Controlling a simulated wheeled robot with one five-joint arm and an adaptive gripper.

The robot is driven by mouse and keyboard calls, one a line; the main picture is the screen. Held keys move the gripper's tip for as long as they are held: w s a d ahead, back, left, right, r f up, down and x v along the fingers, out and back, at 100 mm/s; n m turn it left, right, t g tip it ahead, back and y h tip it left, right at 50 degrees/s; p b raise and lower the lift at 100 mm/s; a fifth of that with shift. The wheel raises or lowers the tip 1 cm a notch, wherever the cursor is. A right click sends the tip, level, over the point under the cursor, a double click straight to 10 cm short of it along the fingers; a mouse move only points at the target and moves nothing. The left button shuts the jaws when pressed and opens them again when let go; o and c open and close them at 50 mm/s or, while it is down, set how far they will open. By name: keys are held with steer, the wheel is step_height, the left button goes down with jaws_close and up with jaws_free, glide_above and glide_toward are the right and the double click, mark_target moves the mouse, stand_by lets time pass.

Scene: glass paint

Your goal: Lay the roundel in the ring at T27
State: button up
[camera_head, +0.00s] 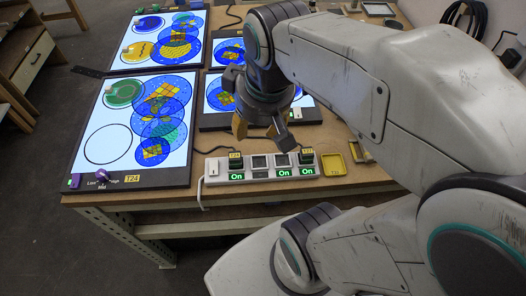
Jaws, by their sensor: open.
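My gripper (260,129) is open and empty, pointing down above the table's front edge, just behind the power strip. Lit light panels lie on the table. The front left panel (98,165) has a T24 label and an empty black ring (108,143). A green roundel (122,93) lies at its upper left. The back left panel (195,61) has a blue roundel (148,24) and a yellow roundel (137,51). Two panels (215,122) on the right are partly hidden by my arm.
A power strip (262,168) with several green "On" lights lies along the table's front edge. A yellow tray (333,165) is right of it. A purple knob (102,175) is on the T24 panel. My arm covers the table's right side.

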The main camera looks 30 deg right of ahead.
steer(key=s+a+f+m, duration=0.1)
steer(key=s+f, duration=0.2)
steer(key=s, duration=0.2)
steer(key=shift+a+t, duration=0.3)
steer(key=shift+r, duration=0.1)
stand_by(0.9)
